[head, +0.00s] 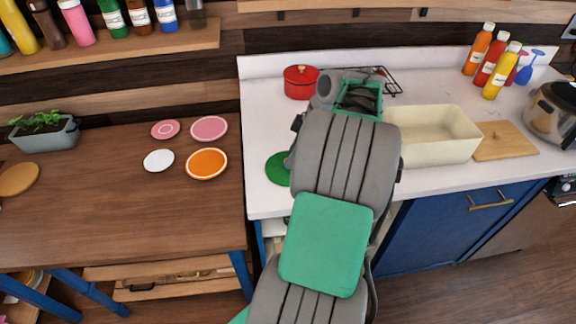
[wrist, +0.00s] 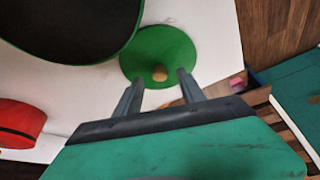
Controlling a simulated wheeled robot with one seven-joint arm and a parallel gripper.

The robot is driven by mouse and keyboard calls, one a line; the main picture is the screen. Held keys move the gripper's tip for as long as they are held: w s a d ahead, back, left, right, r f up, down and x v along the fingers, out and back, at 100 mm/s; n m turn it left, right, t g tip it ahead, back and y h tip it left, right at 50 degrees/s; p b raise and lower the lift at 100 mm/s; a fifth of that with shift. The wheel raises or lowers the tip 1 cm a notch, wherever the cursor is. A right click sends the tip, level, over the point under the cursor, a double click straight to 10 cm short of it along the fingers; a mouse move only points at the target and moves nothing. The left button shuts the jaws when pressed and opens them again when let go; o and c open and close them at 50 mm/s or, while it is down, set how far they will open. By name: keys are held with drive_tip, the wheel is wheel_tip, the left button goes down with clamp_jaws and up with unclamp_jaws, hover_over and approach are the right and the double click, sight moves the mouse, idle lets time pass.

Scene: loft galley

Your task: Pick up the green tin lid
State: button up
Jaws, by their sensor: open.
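The green tin lid (wrist: 143,47) is a round green disc with a small wooden knob at its middle. It lies on the white counter in the wrist view. In the head view the lid (head: 277,169) shows near the counter's front left edge, partly hidden by my arm. My gripper (wrist: 160,75) is open and empty, with its two fingers over the near part of the lid, one on each side of the knob in the picture. I cannot tell how high the fingertips are above it. My arm hides the gripper in the head view.
A large dark round thing with a green rim (wrist: 108,48) is close beside the lid in the wrist view. A red pot (head: 299,84), a cream bin (head: 432,153) and a wooden board (head: 506,141) stand on the counter. The wooden table (head: 120,215) is at left.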

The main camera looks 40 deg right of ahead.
drive_tip(key=shift+x, duration=1.2)
drive_tip(key=shift+w, duration=0.1)
drive_tip(key=shift+c, duration=0.4)
clamp_jaws()
